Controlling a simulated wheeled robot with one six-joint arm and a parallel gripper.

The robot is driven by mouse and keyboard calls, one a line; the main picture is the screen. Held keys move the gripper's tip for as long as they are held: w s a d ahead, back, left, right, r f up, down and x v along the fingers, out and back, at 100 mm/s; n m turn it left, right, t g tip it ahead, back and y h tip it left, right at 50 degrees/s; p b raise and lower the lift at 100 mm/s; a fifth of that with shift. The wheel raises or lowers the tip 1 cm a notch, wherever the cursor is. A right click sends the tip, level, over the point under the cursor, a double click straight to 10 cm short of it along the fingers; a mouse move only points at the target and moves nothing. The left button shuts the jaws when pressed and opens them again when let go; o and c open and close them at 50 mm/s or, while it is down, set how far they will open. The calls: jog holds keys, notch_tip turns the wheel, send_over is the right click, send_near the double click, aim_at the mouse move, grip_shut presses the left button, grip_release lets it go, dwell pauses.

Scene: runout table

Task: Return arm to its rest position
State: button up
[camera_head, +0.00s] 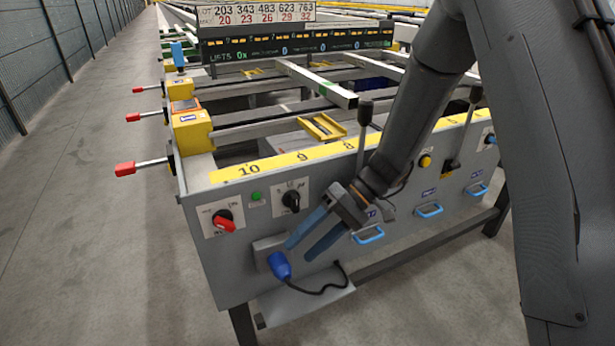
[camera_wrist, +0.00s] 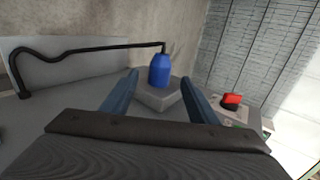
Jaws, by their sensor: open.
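My gripper (camera_head: 308,237) is in front of the runout table's grey end panel (camera_head: 232,275), low on its left part. Its two blue fingers are apart with nothing held between them. In the head view a blue plug (camera_head: 280,265) with a black cable sits on the panel just beyond the fingertips. The wrist view shows the same blue plug (camera_wrist: 159,70) on a grey box (camera_wrist: 158,95), framed between the open fingers but ahead of them. My arm reaches down from the upper right in the head view.
A red rotary switch (camera_head: 224,221), a black knob (camera_head: 291,201) and a green button (camera_head: 256,196) are on the panel. Blue handles (camera_head: 368,236) line its right part. Levers (camera_head: 365,115) stand up nearby. Red-tipped levers (camera_head: 126,168) stick out left. The floor at left is clear.

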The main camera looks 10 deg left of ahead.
jog(key=s+d+r+m+t+h, duration=0.3)
jog(key=s+d+r+t+h, duration=0.45)
jog(key=s+d+r, duration=0.8)
jog(key=d+r+m+g+h+p, duration=0.1)
jog(key=d+r+m+p, duration=0.2)
jog(key=d+r+p, duration=0.6)
jog(key=r+p, duration=0.1)
jog(key=p, duration=0.9)
jog(key=shift+r+g+h, duration=0.2)
jog(key=shift+g+h, duration=0.15)
